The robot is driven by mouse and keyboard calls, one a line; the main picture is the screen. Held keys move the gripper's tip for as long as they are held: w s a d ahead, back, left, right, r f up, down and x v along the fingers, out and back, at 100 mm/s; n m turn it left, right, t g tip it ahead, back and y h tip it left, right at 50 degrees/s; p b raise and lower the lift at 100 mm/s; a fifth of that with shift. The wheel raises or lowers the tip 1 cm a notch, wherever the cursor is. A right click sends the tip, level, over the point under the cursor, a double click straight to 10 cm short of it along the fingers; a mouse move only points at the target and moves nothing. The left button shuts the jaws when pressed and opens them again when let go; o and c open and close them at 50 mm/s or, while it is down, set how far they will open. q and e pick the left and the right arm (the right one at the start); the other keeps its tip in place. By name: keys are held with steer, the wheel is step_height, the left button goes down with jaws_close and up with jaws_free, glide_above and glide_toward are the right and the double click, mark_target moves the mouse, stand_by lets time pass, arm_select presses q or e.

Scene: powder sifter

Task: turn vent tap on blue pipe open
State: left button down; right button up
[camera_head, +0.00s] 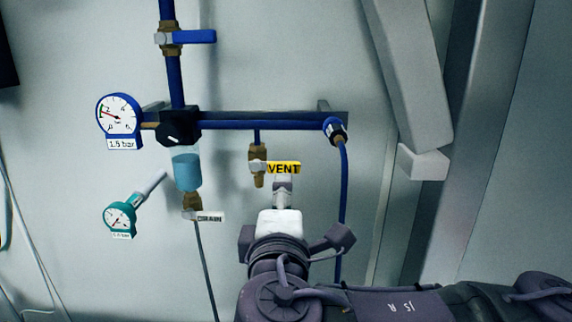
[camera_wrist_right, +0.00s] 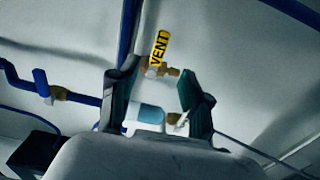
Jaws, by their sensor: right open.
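The vent tap has a brass body (camera_head: 257,165) hanging under the horizontal blue pipe (camera_head: 265,124) in the head view. Its yellow handle marked VENT (camera_head: 284,168) points right, across the short vertical blue stub above. My right gripper (camera_head: 282,188) is just below the handle, its fingers pointing up towards it and partly hidden by its own body. In the right wrist view my right gripper (camera_wrist_right: 157,78) is open, with the brass tap body (camera_wrist_right: 172,71) and VENT handle (camera_wrist_right: 160,47) just beyond the fingertips. Contact cannot be told. My left gripper is out of view.
A pressure gauge (camera_head: 119,115) and black regulator (camera_head: 180,127) with a blue bowl (camera_head: 187,170) are to the left. A drain tap (camera_head: 193,205) hangs below. A blue valve handle (camera_head: 195,37) is above. A blue hose (camera_head: 344,195) runs down close to the right of my gripper.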

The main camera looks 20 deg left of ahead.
mark_target(286, 170)
steer(key=p+x, duration=0.4)
steer(key=x, duration=0.7)
steer(key=shift+w, duration=0.1)
steer(key=shift+w+a+p, duration=0.1)
steer(key=shift+w+p, duration=0.2)
steer(key=shift+w, duration=0.15)
steer(key=shift+f, duration=0.1)
jaws_close()
